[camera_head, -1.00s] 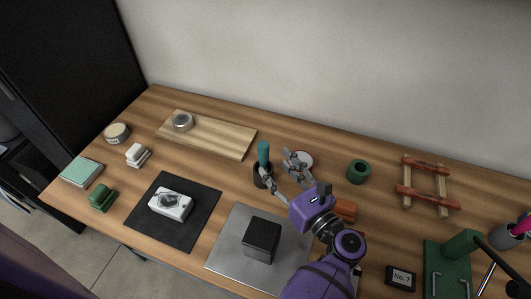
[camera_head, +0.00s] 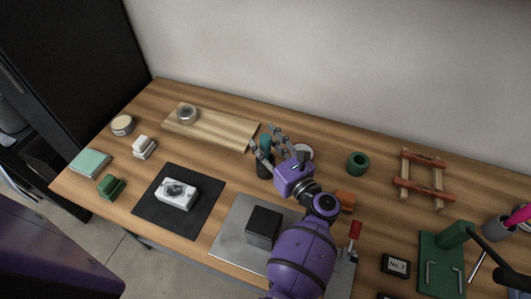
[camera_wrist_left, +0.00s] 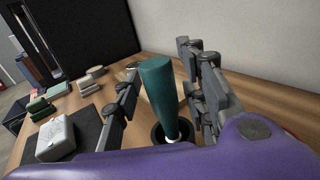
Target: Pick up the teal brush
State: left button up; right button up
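The teal brush (camera_head: 266,143) stands upright in a dark cup (camera_head: 264,172) near the middle of the table. In the left wrist view the teal handle (camera_wrist_left: 160,95) rises between my fingers, with the cup's rim (camera_wrist_left: 156,133) around its lower end. My left gripper (camera_head: 262,136) is open, with one finger on each side of the brush. In the left wrist view, gaps show between the handle and the fingers of my gripper (camera_wrist_left: 157,60). The fingers partly hide the brush in the head view. My right gripper is not in view.
A wooden board (camera_head: 225,131) with a round metal tin lies to the left. A white round dish (camera_head: 304,151) sits just behind my gripper, and a green ring-shaped cup (camera_head: 358,163) is to the right. A black box (camera_head: 263,226) stands on a grey plate in front.

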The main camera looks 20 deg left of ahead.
pick_arm(q)
grip_shut()
